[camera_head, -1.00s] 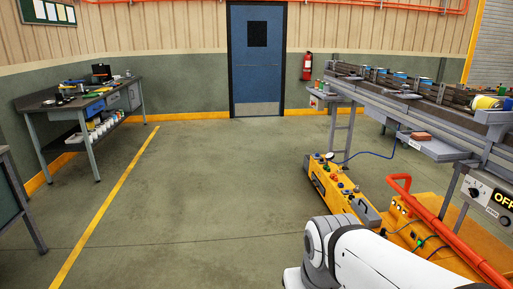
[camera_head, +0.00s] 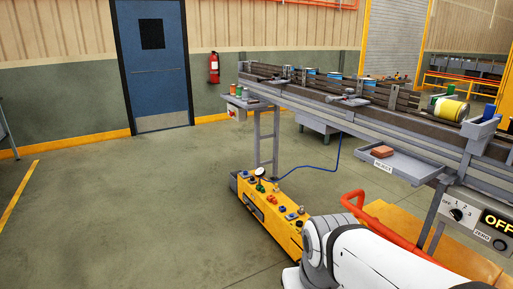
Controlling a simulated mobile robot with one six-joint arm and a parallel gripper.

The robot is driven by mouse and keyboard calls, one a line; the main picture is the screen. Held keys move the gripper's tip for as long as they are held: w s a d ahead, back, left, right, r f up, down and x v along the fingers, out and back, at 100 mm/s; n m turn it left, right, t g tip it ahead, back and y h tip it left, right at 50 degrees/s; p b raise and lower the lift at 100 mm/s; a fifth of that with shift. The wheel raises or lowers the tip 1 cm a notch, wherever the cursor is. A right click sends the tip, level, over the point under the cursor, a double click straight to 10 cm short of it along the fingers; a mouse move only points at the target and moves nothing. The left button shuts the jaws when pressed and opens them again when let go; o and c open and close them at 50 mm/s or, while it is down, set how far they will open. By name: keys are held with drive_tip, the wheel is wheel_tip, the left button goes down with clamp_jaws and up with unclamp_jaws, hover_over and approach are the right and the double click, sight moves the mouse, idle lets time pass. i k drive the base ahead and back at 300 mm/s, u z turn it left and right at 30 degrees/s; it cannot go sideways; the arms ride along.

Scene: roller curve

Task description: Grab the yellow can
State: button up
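A yellow can (camera_head: 451,108) with a pale end and a green part beside it is at the right end of the raised conveyor (camera_head: 350,108). It seems to lie on its side, though it is small in the picture. White links of my arm show at the bottom right, low in front of the conveyor. My gripper is outside the picture, so its fingers and anything in them are hidden.
A yellow cart (camera_head: 275,210) with knobs and a red-orange rail (camera_head: 375,222) stand between me and the conveyor. The floor at left is clear.

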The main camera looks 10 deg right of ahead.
sight(456, 111)
drive_tip(key=z, duration=0.75)
drive_tip(key=i, duration=1.05)
drive_tip(key=z, duration=1)
drive_tip(key=i, duration=0.35)
drive_tip(key=k, duration=0.75)
drive_tip(key=z, duration=0.2)
drive_tip(key=i, duration=0.75)
drive_tip(key=u, duration=0.05)
